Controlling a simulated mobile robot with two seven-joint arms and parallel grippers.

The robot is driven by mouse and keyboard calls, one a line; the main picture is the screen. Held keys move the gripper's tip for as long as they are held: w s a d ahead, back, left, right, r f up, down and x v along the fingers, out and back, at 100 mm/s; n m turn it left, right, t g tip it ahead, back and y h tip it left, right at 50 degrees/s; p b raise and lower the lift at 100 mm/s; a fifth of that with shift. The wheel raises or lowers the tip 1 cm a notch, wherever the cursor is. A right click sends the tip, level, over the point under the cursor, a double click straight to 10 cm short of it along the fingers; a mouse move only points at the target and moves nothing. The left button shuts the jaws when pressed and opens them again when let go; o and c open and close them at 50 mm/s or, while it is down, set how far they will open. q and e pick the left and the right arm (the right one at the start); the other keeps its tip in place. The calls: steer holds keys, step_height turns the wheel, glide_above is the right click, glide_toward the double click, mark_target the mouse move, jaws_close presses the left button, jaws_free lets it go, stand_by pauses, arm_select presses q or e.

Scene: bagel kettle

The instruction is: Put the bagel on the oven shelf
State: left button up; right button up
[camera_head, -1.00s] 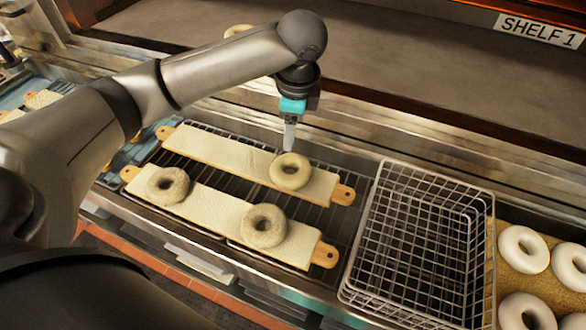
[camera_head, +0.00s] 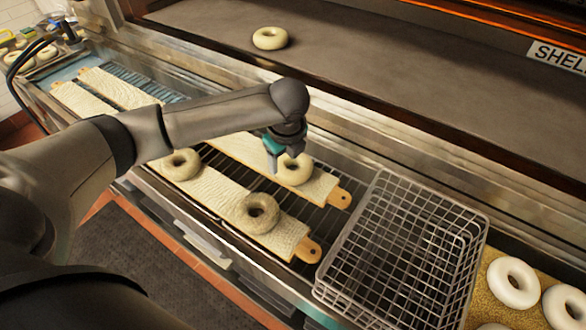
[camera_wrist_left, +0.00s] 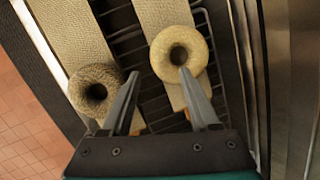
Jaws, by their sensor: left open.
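A pale bagel (camera_head: 303,178) lies on the rear cloth-covered board (camera_head: 235,150), with my open left gripper (camera_head: 279,160) just above it. Contact cannot be told. Two speckled bagels, one nearer (camera_head: 245,217) and one farther left (camera_head: 174,172), lie on the front board (camera_head: 215,195). The nearer one shows left of the fingers in the wrist view (camera_wrist_left: 80,88). Another pale bagel (camera_head: 270,39) lies on the oven shelf (camera_head: 380,75). My right gripper is out of view.
A wire basket (camera_head: 400,245) stands right of the boards. White bagels (camera_head: 512,283) lie on a tan surface at the far right. More boards (camera_head: 90,102) are at the left. A metal ledge (camera_head: 350,135) runs between the boards and the oven shelf, which has wide free room.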

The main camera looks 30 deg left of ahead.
mark_target(284, 172)
arm_select(q)
steer(key=shift+b+x, duration=0.5)
steer(key=shift+x, duration=3.3)
steer(key=shift+c, duration=0.3)
jaws_close()
